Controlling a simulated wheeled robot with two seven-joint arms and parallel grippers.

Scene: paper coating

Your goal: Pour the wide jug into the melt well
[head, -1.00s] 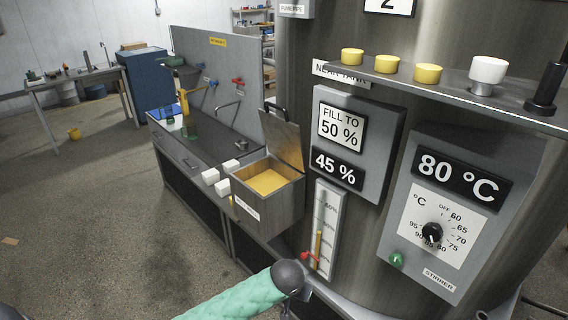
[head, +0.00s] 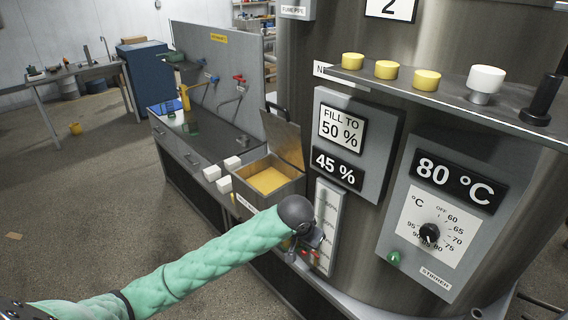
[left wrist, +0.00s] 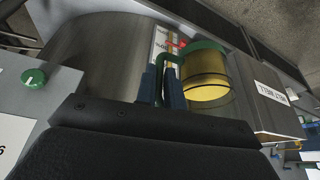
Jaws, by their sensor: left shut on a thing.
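The melt well (head: 293,187) is an open steel box holding yellow liquid, with its lid (head: 283,138) raised. In the left wrist view its labelled side (left wrist: 278,97) is at the right. My left gripper (head: 309,243) is in front of the gauge, low and right of the well. In the left wrist view its fingers (left wrist: 162,88) are shut on the green handle of a clear wide jug (left wrist: 208,75) with a green rim and yellow contents. The jug is beside the well's labelled side, apparently outside it. In the head view the jug is mostly hidden. My right gripper is not in view.
The big steel tank (head: 455,45) with its control panels (head: 432,220) stands close at the right. White blocks (head: 213,174) sit left of the well. A sink bench (head: 207,143) with taps runs behind.

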